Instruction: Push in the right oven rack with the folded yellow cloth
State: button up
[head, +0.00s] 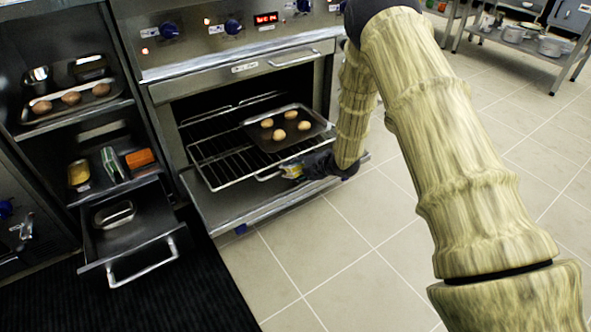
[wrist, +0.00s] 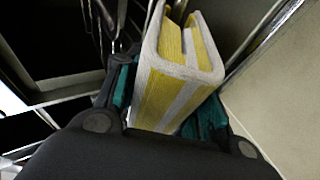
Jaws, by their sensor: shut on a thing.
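The oven rack (head: 222,163) is pulled partway out over the lowered oven door (head: 225,207). A dark tray (head: 262,142) with several round rolls sits on its right part. My gripper (head: 294,171) is at the front right of the rack, close to its front bar. In the wrist view my gripper (wrist: 165,118) is shut on the folded yellow cloth (wrist: 178,72), which has yellow and white stripes. In the head view only a small bit of the cloth shows. I cannot tell whether the cloth touches the rack.
Left of the oven, an open drawer (head: 133,235) holds a metal tin, below shelves with a tray (head: 62,118) of potatoes and several containers. A black mat (head: 175,297) lies in front. The tiled floor (head: 370,260) to the right is clear.

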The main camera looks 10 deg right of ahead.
aim_at(279, 149)
jog(key=shift+w+a+f, duration=0.2)
jog(key=shift+w+f, duration=0.15)
jog(key=shift+w, duration=0.1)
jog(key=shift+w+a+f, duration=0.15)
jog(key=shift+w+f, duration=0.15)
jog(key=shift+w, duration=0.15)
jog(key=shift+w, duration=0.1)
dwell(0.4)
jog(key=shift+w+a, duration=0.25)
jog(key=shift+w, duration=0.4)
jog(key=shift+w+a, duration=0.25)
jog(key=shift+w, duration=0.5)
jog(key=shift+w+a, duration=0.25)
jog(key=shift+w, duration=0.4)
jog(key=shift+w+a, duration=0.25)
jog(key=shift+w, duration=0.5)
jog(key=shift+w+a, duration=0.35)
jog(key=shift+w, duration=0.55)
jog(key=shift+w+a, duration=0.35)
jog(key=shift+w, duration=0.55)
jog(key=shift+w+a, duration=0.35)
jog(key=shift+w, duration=0.55)
jog(key=shift+w, duration=0.15)
